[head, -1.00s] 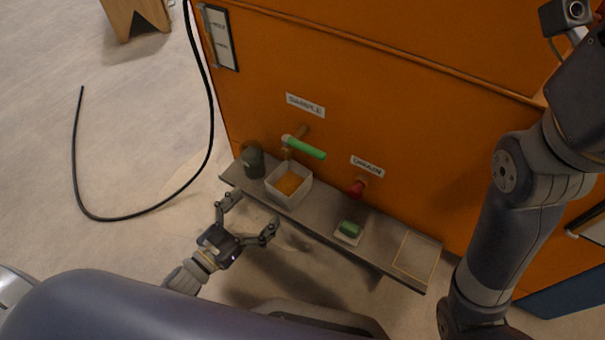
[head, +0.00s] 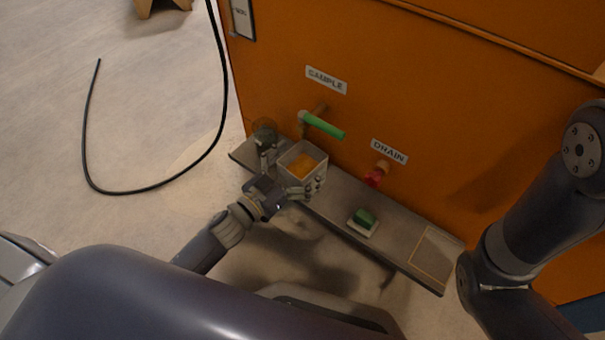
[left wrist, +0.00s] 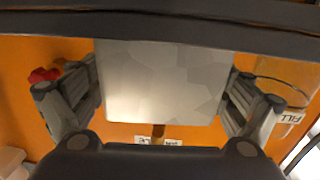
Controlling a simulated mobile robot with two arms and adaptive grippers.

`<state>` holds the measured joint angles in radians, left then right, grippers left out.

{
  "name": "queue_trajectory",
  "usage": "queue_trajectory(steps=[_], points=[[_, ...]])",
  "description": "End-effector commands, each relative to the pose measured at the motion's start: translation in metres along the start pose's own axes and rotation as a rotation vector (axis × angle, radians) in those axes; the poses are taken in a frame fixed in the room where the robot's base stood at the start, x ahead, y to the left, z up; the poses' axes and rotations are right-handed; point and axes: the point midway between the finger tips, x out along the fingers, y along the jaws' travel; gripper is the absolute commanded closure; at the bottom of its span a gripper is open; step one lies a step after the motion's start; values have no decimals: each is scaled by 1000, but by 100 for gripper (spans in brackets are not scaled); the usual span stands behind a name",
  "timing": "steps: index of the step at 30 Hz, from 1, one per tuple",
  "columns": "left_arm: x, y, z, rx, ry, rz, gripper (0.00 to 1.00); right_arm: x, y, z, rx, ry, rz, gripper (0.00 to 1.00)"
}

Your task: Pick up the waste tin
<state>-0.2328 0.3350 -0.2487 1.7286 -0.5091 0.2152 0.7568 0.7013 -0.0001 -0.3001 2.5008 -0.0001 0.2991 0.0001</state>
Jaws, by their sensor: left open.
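My left gripper (head: 292,172) is open, with one finger on either side of the tin. In the left wrist view the tin's plain grey wall (left wrist: 165,82) fills the space between the fingers (left wrist: 165,90). Whether either finger touches it I cannot tell. My right arm shows at the right of the head view, but its gripper is out of view.
A dark jar (head: 264,132) stands left of the tin, close to a left finger. A green-handled valve (head: 322,125) projects just above the tin. A black hose (head: 150,189) lies on the floor.

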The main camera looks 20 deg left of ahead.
Motion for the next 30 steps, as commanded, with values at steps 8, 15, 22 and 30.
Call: queue_trajectory(steps=[8,15,22,30], points=[[7,0,0,0,-1,0,6,-3,-1,-1,0,0,0,60],[7,0,0,0,-1,0,47,-3,-1,-1,0,1,-1,60],[7,0,-1,0,1,0,61,-3,-1,-1,0,1,-1,60],[7,0,-4,0,1,0,61,0,0,0,0,0,0,60]])
